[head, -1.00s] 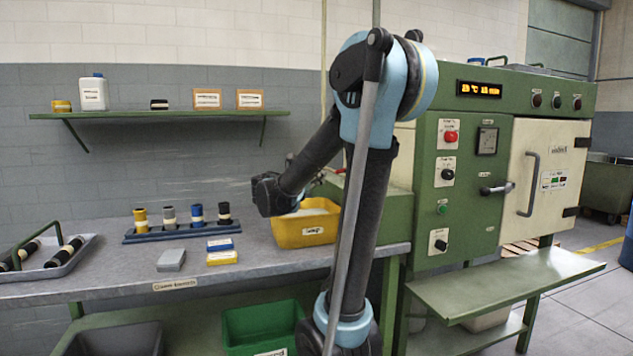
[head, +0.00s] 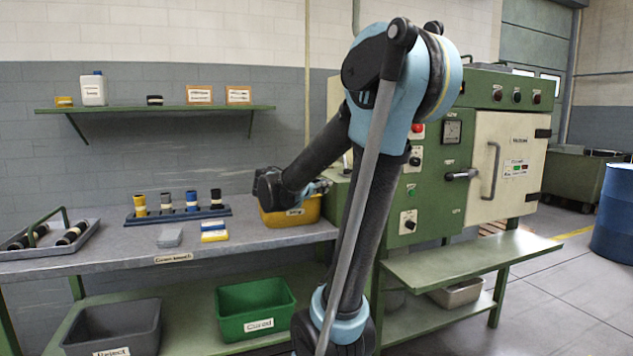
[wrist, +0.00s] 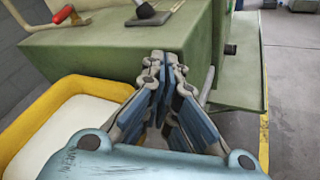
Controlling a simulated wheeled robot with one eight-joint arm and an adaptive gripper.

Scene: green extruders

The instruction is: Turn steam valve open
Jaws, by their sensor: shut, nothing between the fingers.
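A red lever handle (wrist: 62,14) on a small metal fitting shows at the top left of the wrist view, on top of the green housing (wrist: 120,45); it looks like the steam valve. In the head view my arm hides that spot. My gripper (wrist: 165,65) is shut and empty. In the wrist view its fingertips are just in front of the green housing's near upper edge, to the right of and below the red handle, apart from it. In the head view my gripper (head: 318,187) is above the right end of the yellow bin, partly behind my arm.
The yellow bin (head: 300,214) with pale contents sits left of my gripper. The green press (head: 425,190) with a cream door (head: 500,160) stands right. The bench (head: 110,252) holds a rack (head: 180,214) of several sleeves. A dark knob (wrist: 148,11) is near the red handle.

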